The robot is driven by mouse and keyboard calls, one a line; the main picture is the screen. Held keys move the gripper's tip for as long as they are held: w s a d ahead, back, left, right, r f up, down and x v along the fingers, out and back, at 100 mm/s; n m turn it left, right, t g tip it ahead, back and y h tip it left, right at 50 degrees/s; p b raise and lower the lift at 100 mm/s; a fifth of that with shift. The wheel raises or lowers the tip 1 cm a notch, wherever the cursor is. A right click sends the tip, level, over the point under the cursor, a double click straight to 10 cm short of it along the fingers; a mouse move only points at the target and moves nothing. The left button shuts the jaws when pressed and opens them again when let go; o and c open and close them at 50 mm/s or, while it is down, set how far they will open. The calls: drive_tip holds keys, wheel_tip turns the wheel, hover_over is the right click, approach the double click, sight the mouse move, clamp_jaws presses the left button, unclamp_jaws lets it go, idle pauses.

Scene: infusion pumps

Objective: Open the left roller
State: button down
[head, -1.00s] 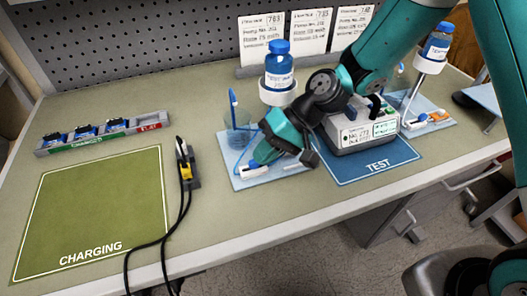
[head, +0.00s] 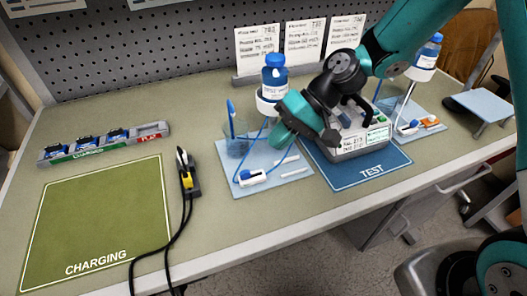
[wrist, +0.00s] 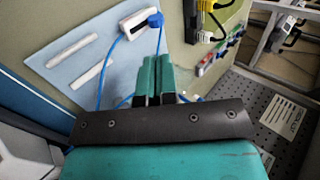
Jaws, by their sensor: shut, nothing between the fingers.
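The left roller clamp (head: 252,178) is a small white body with a blue wheel, lying on the left light-blue mat (head: 225,160). The blue wheel (head: 244,174) is at the left end of the body in the head view. A thin blue tube runs to the clamp. In the wrist view the white clamp (wrist: 137,28) shows at the top, with its blue wheel (wrist: 156,20) at the right end. My teal gripper (head: 278,138) is above and right of the clamp, apart from it. Its fingers (wrist: 155,64) are together and empty in the wrist view.
A blue bottle (head: 273,78) and a cup with a blue stick (head: 237,145) stand behind the clamp. White strips (head: 290,173) lie to its right. The pump (head: 362,138) stands on the TEST mat (head: 372,170). A black-and-yellow plug stand (head: 188,180) is at left.

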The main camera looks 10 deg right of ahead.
drive_tip(key=v, duration=0.5)
drive_tip(key=shift+w+d+r, duration=0.1)
drive_tip(key=shift+d+r, duration=0.15)
